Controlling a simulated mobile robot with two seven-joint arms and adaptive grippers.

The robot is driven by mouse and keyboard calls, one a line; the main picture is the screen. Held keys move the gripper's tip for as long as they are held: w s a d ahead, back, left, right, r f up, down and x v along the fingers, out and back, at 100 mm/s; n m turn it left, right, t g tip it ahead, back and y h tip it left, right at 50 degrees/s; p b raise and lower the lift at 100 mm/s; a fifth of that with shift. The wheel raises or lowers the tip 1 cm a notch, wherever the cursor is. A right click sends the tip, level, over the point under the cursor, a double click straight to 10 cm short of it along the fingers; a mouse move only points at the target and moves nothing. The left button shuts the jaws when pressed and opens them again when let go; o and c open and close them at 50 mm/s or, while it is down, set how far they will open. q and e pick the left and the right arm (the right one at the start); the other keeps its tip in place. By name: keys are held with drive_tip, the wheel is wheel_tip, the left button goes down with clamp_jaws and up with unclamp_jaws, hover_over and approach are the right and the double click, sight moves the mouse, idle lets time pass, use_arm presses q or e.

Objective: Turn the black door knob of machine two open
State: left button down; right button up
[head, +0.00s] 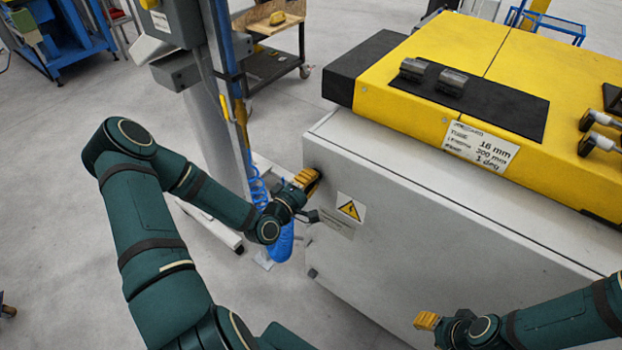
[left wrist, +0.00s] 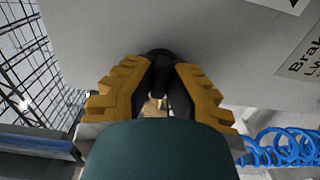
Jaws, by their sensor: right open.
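The black door knob (left wrist: 159,54) is on the grey front panel of the machine (head: 400,220). It shows between the fingertips in the left wrist view and is mostly hidden behind the gripper in the head view. My left gripper (head: 307,181) is at the panel's upper left part, its yellow fingers on both sides of the knob; it also shows in the left wrist view (left wrist: 160,75). The fingers look closed on the knob, with dark surfaces meeting between them. My right gripper (head: 427,321) is open and empty, low in front of the panel.
A warning sign (head: 351,208) is on the panel right of the knob. A grey post (head: 205,110) with blue coiled hose (head: 258,188) stands close left of the machine. The yellow top (head: 425,90) carries a black mat (head: 490,103). Open floor lies left.

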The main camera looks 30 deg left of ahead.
use_arm(q)
drive_tip(key=shift+w, duration=0.1)
use_arm(e)
drive_tip(key=shift+f, duration=0.15)
use_arm(q)
drive_tip(key=shift+m+b, duration=0.55)
drive_tip(key=shift+m, duration=0.35)
drive_tip(key=m+b, duration=0.3)
drive_tip(key=m, duration=0.2)
drive_tip(key=shift+b, duration=0.35)
drive_tip(key=m+b, duration=0.6)
drive_tip(key=shift+m, duration=0.4)
drive_tip(key=shift+r+m+b, duration=0.1)
drive_tip(key=shift+m+b, duration=0.95)
drive_tip(key=shift+m, duration=0.05)
drive_tip(key=shift+r+m+b, duration=0.1)
drive_tip(key=shift+m+b, duration=0.35)
drive_tip(key=shift+m, duration=0.65)
use_arm(e)
wheel_tip(320, 180, down, 14)
drive_tip(key=shift+s+a+r, duration=0.15)
drive_tip(key=shift+s+r, duration=0.05)
drive_tip(key=shift+s, duration=0.25)
